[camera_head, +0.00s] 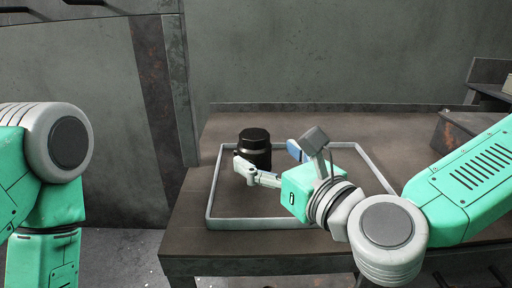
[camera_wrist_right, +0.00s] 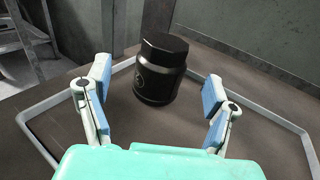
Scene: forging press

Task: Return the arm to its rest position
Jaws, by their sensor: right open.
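My right arm comes in from the right in the head view, and its gripper (camera_head: 270,163) is low over the table. The gripper is open, its two blue-padded fingers spread apart. A black cylindrical container (camera_head: 255,148) with a lid stands upright just beyond the fingers. In the right wrist view the container (camera_wrist_right: 161,70) is ahead of the gap between the open fingers (camera_wrist_right: 157,97), and neither finger visibly touches it. My left arm shows at the left edge of the head view, but its gripper is out of sight.
The container stands inside a light grey rectangular frame (camera_head: 209,198) on the brown table (camera_head: 190,215). A grey wall (camera_head: 330,50) rises behind. A metal block (camera_head: 455,130) sits at the table's right. A ladder-like metal stand (camera_wrist_right: 25,38) shows at the wrist view's upper left.

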